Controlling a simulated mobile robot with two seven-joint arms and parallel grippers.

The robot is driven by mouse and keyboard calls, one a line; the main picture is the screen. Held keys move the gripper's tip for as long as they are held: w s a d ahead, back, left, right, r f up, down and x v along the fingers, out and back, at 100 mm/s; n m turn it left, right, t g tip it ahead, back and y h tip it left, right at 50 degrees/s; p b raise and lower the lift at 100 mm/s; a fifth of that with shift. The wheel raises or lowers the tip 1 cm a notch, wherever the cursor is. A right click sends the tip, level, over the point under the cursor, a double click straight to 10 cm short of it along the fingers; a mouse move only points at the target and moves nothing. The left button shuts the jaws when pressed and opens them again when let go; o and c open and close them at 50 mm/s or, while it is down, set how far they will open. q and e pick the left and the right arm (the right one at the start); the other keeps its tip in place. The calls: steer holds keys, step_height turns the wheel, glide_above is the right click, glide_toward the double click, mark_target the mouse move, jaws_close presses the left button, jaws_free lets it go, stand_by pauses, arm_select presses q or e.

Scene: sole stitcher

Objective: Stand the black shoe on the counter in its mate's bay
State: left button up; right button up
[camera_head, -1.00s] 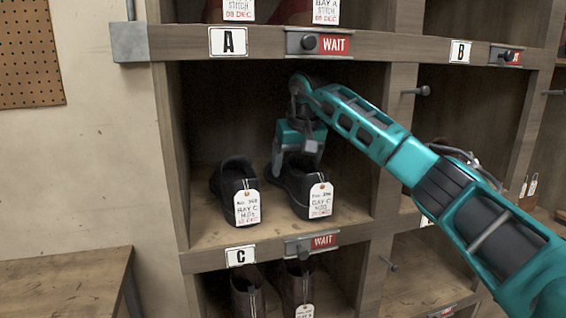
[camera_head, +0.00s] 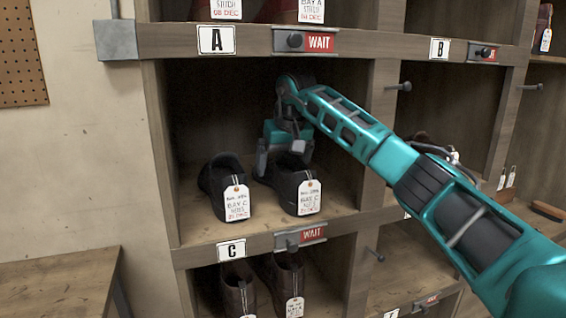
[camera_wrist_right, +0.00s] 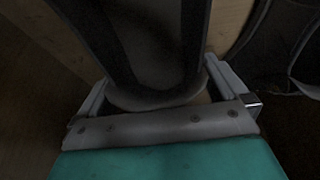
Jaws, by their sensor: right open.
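The left shoe (camera_head: 213,182) and the right shoe (camera_head: 287,184) each carry a white tag that reads Bay C. My right gripper (camera_head: 284,164) is open above and behind the right shoe, its fingers spread around the shoe's upper part. In the right wrist view the dark shoe (camera_wrist_right: 150,40) lies between the fingers of the gripper (camera_wrist_right: 160,88). The shoe rests on the bay floor. My left gripper is out of view.
The bay's left wall (camera_head: 163,160) and right divider (camera_head: 375,130) close in the space beside my arm. A plank with the A label (camera_head: 216,40) runs overhead. Brown shoes (camera_head: 238,285) stand in the bay below. A wooden bench (camera_head: 60,285) is at lower left.

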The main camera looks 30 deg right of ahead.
mark_target(306, 178)
steer(key=shift+r, duration=0.3)
steer(key=s+a+b, duration=0.1)
steer(key=s, duration=0.6)
steer(key=s+a+b, duration=0.1)
steer(key=s, duration=0.2)
steer(key=shift+s+a+r+b, duration=0.3)
steer(key=shift+s, duration=0.05)
steer(key=shift+s+a, duration=0.2)
steer(key=shift+s, duration=0.5)
steer(key=shift+s, duration=0.1)
